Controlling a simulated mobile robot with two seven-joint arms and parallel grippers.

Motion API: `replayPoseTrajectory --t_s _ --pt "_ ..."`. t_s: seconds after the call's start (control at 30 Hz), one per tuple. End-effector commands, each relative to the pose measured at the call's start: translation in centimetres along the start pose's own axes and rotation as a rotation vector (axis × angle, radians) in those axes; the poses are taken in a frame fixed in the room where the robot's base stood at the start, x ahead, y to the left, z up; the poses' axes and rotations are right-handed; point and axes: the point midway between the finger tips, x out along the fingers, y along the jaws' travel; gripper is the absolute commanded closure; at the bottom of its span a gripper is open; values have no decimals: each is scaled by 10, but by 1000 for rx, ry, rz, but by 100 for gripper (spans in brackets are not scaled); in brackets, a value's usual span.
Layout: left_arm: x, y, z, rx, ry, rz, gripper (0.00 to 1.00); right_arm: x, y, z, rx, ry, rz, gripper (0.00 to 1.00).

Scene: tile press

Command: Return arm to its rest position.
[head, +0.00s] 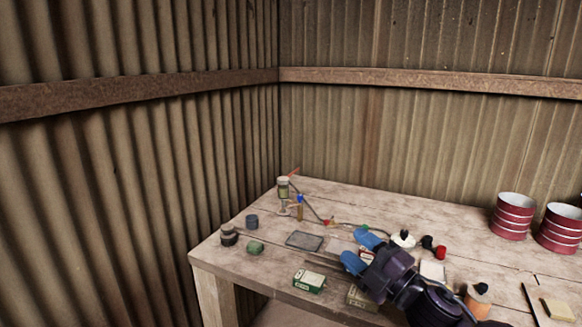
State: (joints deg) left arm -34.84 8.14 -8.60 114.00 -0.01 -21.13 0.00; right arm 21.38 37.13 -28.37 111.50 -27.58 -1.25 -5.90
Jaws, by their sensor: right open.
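My right gripper (356,250) is over the front middle of the wooden table (340,200). Its arm comes in from the lower right, and its blue-tipped fingers point left. The fingers are apart with nothing between them. The gripper and arm hide part of the tabletop and some small items behind them. A flat grey tile-like piece (305,241) lies on the table just left of the fingertips, apart from them. My left gripper does not show.
A green and white box (309,281) is near the front edge. Small jars (229,235) stand at the left corner. Red striped tins (512,216) stand at the right. A cable (312,209) and small bottles lie behind. Corrugated walls close off the back and left.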

Motion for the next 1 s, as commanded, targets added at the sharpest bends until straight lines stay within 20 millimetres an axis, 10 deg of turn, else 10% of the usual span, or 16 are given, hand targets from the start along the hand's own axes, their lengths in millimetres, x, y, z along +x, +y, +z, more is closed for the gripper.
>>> replayPoseTrajectory --t_s 0.47,1.0 --pt "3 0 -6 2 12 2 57 -161 -142 56 882 -681 9 50" --pt "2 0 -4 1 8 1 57 -361 -252 -1 1211 -1148 59 50"
